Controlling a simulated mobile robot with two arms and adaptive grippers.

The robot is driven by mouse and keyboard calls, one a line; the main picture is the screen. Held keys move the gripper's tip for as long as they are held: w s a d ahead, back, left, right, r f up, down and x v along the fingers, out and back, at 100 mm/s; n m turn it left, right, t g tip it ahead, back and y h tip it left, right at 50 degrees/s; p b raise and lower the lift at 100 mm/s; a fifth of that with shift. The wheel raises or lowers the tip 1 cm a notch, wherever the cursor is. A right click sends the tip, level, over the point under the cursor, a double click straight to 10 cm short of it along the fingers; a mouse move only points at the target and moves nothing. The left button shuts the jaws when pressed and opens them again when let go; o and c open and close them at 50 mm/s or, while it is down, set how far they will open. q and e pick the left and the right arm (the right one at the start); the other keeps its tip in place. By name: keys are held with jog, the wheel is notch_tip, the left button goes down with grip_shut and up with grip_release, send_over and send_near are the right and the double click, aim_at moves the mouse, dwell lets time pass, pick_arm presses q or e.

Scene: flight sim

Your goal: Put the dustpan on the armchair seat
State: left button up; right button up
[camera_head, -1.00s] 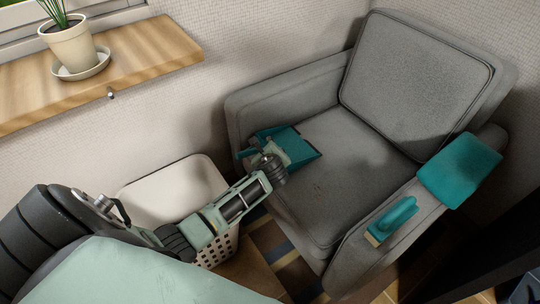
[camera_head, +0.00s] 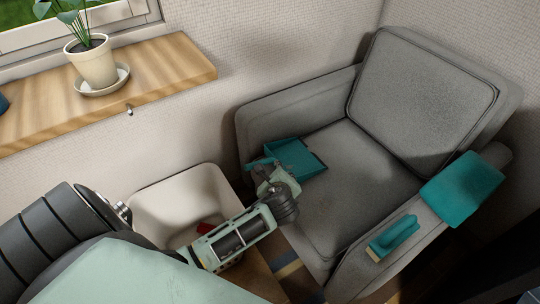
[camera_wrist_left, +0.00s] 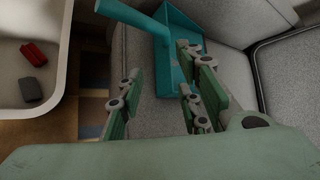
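The teal dustpan (camera_head: 299,157) lies on the grey armchair's seat (camera_head: 352,190), at the seat's left side near the left armrest. In the left wrist view the dustpan (camera_wrist_left: 178,62) shows its tray on the seat, with its handle (camera_wrist_left: 143,17) reaching to the upper left. My left gripper (camera_head: 272,178) is just in front of the dustpan, over the seat's front left corner. In the left wrist view its fingers (camera_wrist_left: 158,98) are spread wide with nothing between them. My right gripper is not in view.
A teal brush (camera_head: 395,237) and a teal cloth (camera_head: 462,189) lie on the right armrest. A white basket (camera_head: 180,198) with a red item (camera_head: 205,228) stands left of the chair. A wooden sill (camera_head: 150,75) holds a potted plant (camera_head: 93,62).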

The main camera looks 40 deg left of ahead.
pick_arm(q)
jog(key=s+d+f+n+g+h, duration=0.3)
jog(key=s+d+f+n, duration=0.2)
jog(key=s, duration=0.8)
jog(key=s+d+f+n+g+h, duration=0.3)
jog(key=s+d+f+n, duration=0.3)
jog(key=s+f+n, duration=0.6)
notch_tip(320, 180, down, 4)
jog(key=shift+s+d+r+n, duration=0.15)
jog(key=shift+s+n, duration=0.15)
jog(key=shift+s, duration=0.2)
jog(key=s+a+f+g+p, duration=0.1)
jog(key=s+a+f+p, duration=0.1)
jog(key=s+p, duration=1.4)
jog(key=shift+s+a+p, duration=0.35)
jog(key=shift+s+a, duration=0.25)
jog(key=shift+s, duration=0.45)
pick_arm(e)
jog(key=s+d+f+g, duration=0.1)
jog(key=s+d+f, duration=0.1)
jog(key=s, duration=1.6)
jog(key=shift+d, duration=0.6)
pick_arm(q)
jog(key=shift+f, duration=0.1)
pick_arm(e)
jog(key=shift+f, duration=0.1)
